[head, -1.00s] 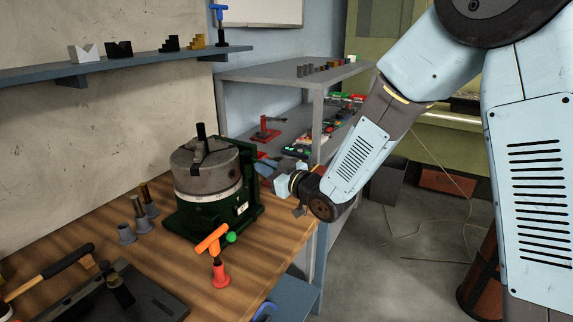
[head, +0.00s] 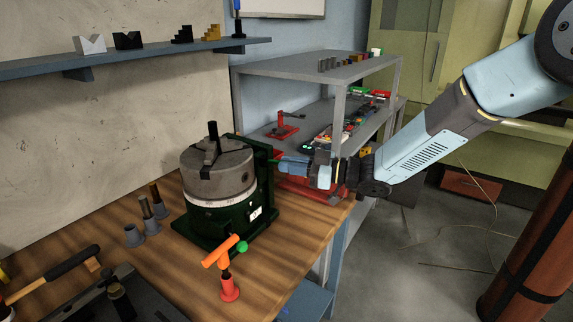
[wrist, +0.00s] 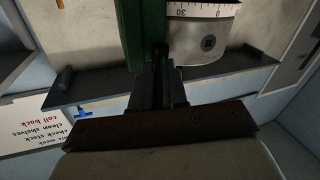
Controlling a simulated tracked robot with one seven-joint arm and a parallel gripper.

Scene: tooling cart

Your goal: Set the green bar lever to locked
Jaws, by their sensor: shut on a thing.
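The dark green rotary table (head: 264,195) with a grey chuck (head: 218,172) stands on the wooden bench. My gripper (head: 281,167) reaches in from the right and meets the right side of its green body. In the wrist view my gripper (wrist: 159,72) has its fingers close together, shut on a small dark piece (wrist: 160,48) beside the green body and the numbered dial (wrist: 205,12). This piece appears to be the lever's end. The fingers hide most of it, and I cannot read the lever's setting.
An orange T-handle (head: 220,250) with a green ball stands on a red base in front of the rotary table. Grey pegs (head: 134,235) stand to its left. Grey shelving (head: 340,95) rises behind my gripper. A blue wall shelf (head: 150,60) runs along the back.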

